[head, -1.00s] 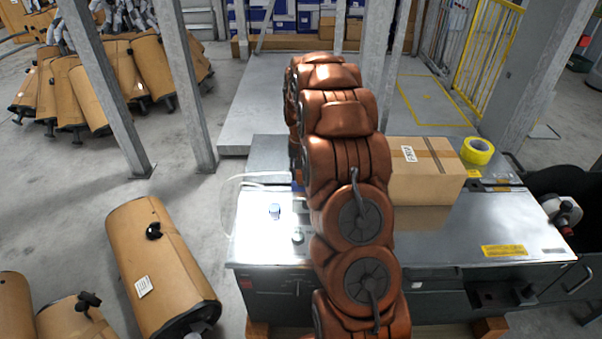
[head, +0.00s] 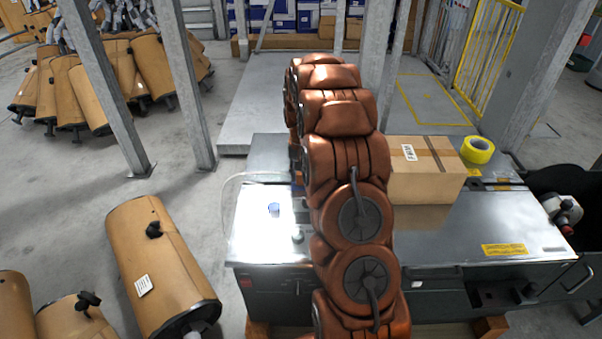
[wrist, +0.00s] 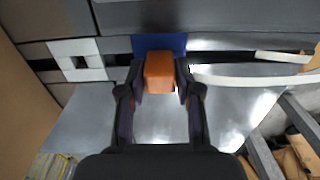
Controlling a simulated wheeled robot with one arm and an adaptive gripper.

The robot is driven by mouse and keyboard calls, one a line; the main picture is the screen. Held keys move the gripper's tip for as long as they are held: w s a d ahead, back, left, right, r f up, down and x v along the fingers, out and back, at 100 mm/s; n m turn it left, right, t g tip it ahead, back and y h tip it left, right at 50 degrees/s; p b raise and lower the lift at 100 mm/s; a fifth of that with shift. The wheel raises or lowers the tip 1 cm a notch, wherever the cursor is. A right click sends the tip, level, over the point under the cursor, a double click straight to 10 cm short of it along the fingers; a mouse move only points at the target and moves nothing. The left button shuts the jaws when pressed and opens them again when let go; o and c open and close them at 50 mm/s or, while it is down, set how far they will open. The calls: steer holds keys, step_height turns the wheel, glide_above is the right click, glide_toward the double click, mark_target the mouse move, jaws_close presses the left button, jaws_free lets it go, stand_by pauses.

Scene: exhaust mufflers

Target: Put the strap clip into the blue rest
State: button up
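In the wrist view an orange block-shaped piece (wrist: 159,73), which I take to be the strap clip, sits between the two fingers of my gripper (wrist: 159,88). The fingers press on its left and right sides. A flat blue piece (wrist: 160,42), likely the blue rest, shows just beyond the clip and is partly covered by it. Whether the clip touches it I cannot tell. In the head view my arm hides the gripper and the clip.
A white square with a hole (wrist: 99,66) lies left of the clip, and a pale curved band (wrist: 235,80) runs right. On the metal bench (head: 450,225) stand a cardboard box (head: 425,180), yellow tape roll (head: 478,150) and small blue-topped item (head: 274,210). A wrapped muffler (head: 160,265) is left.

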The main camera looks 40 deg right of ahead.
steer(key=o, duration=0.4)
step_height(320, 180, up, 12)
stand_by(0.7)
stand_by(0.5)
